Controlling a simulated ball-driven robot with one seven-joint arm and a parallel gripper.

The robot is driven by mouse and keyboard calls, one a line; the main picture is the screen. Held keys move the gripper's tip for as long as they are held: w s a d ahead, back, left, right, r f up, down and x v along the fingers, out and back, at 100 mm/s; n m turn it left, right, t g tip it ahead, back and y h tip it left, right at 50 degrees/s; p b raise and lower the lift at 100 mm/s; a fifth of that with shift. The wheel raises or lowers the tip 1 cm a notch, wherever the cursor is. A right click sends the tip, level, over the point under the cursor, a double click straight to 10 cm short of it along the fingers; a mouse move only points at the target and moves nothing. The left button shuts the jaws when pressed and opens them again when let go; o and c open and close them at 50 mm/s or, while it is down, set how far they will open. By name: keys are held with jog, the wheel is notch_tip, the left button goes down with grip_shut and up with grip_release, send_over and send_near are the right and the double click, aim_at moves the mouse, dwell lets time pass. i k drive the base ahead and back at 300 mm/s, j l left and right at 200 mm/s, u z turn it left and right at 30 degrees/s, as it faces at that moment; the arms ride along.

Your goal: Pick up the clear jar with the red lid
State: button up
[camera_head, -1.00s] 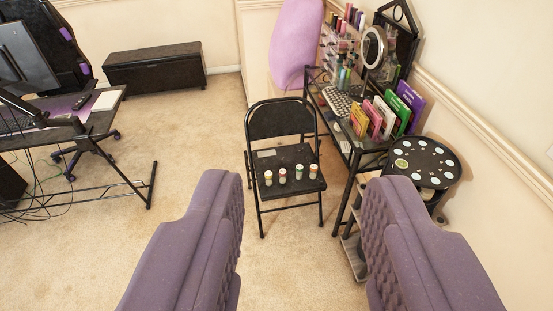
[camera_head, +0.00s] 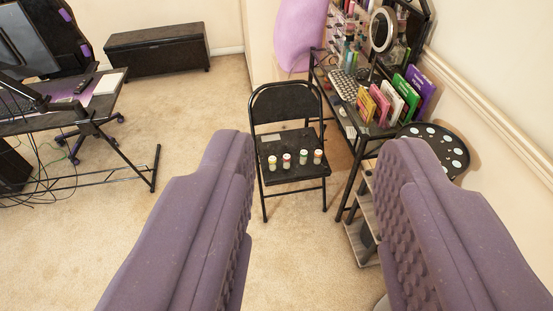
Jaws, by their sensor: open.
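Several small jars stand upright in a row on the black folding chair (camera_head: 263,140). The second jar from the left (camera_head: 287,160) shows red, but it is too small to tell its lid from its label or whether it is clear. Beside it are the leftmost jar (camera_head: 272,163), a jar with green on it (camera_head: 303,158) and the rightmost jar (camera_head: 318,157) with reddish brown. My gripper (camera_head: 317,142) is open and empty, its two purple padded fingers wide apart. The chair and jars appear between the fingertips, well beyond them.
A black desk (camera_head: 343,115) with upright books (camera_head: 382,105) and a round mirror stands right of the chair. A round black table (camera_head: 448,150) is partly behind my right finger. Another desk (camera_head: 100,110) is at left, a black chest (camera_head: 155,52) behind. Carpet before the chair is clear.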

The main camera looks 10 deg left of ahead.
aim_at(286, 157)
jog(key=i+l, duration=0.1)
jog(key=i, duration=0.45)
jog(key=i+l, duration=0.1)
jog(key=i, duration=0.4)
